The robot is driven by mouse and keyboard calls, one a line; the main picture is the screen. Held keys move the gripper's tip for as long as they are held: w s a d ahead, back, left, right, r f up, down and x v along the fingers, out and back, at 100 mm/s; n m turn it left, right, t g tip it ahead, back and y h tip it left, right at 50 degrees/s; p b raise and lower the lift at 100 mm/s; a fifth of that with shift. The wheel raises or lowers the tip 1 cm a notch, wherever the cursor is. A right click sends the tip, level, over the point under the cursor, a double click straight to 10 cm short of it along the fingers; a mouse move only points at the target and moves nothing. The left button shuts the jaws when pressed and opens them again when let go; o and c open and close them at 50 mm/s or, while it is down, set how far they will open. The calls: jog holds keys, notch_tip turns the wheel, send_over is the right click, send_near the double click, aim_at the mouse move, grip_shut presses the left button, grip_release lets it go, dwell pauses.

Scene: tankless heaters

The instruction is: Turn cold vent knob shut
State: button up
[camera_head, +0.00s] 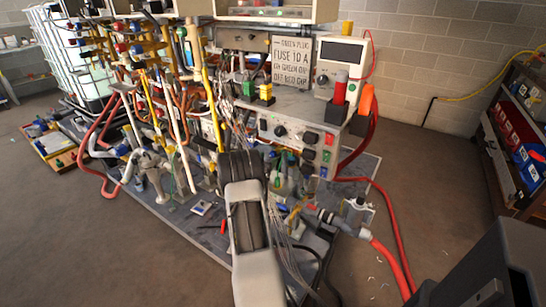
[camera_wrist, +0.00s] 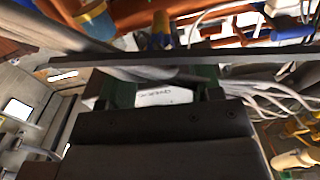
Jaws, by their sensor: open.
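My gripper (camera_wrist: 162,82) shows in the wrist view as two dark green fingers set apart, with a white lettered label seen in the gap. It looks open and empty. A blue handle (camera_wrist: 160,30) shows beyond the fingers, apart from them; I cannot tell whether it is the cold vent knob. In the head view my arm reaches forward into the heater rig, and its dark wrist hides the fingertips. Several red and blue knobs, among them a blue one (camera_head: 136,51), sit on the pipes at upper left. No knob can be read as the cold vent one.
A grey control box (camera_head: 285,130) with dials stands right of my wrist. A meter (camera_head: 340,60) sits above it. Red hoses (camera_head: 395,265) run along the floor at right. Loose white wires (camera_wrist: 260,95) hang near my gripper. Open floor lies left and right of the rig.

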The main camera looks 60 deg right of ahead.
aim_at(272, 156)
jog(key=shift+d, duration=2.35)
jog(key=c, duration=0.9)
jog(key=shift+c, duration=0.2)
